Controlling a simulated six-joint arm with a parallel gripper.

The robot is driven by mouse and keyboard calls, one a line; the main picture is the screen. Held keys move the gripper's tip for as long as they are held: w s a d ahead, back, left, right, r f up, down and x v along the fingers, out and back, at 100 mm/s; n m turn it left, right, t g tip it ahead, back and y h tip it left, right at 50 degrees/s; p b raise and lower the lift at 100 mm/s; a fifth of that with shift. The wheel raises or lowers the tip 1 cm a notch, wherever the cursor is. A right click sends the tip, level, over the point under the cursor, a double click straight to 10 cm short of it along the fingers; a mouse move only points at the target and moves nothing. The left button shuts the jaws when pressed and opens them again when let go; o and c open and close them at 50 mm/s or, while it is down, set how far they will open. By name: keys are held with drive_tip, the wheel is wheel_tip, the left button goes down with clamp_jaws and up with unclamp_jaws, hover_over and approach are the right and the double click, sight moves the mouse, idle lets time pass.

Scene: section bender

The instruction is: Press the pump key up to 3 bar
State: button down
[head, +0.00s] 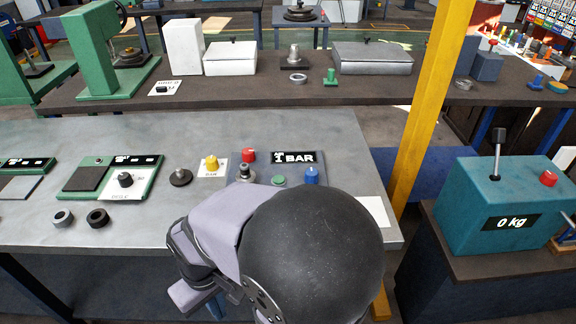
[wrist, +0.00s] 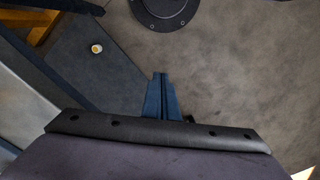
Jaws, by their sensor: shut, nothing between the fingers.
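A dark pump panel (head: 237,173) lies on the grey metal table in the head view. It carries a red key (head: 249,155), a low green key (head: 278,180), a blue key (head: 312,175) and a metal knob or fitting (head: 244,172). Which key is the pump key, I cannot tell. The panel's black display (head: 294,158) reads BAR after a figure that looks like 1. My arm covers part of the panel's front. My gripper (wrist: 160,75) is shut and empty in the wrist view, pointing at brown floor. In the head view it is partly hidden, low in front of the table, away from the keys.
A yellow knob on a card (head: 212,162) and a dark round knob (head: 181,177) stand left of the panel. A yellow post (head: 427,105) rises at the table's right end. A teal box reading 0 kg (head: 512,200) stands further right.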

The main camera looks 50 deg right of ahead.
drive_tip(key=w+d+r+m+y+p, duration=0.2)
drive_tip(key=w+d+r+m+p, duration=0.3)
drive_tip(key=w+r+m+p, duration=0.15)
wheel_tip(320, 180, up, 10)
drive_tip(key=m+t+y+p, duration=0.2)
drive_tip(key=m+t+p, duration=0.6)
drive_tip(key=m+p, duration=0.7)
hover_over(283, 179)
drive_tip(key=shift+r, duration=0.15)
drive_tip(key=shift+b, duration=0.3)
drive_tip(key=shift+f+b, duration=2.85)
drive_tip(key=shift+f, duration=1.55)
drive_tip(key=shift+f, duration=0.1)
drive_tip(key=shift+f+b, duration=0.35)
drive_tip(key=shift+b, duration=0.1)
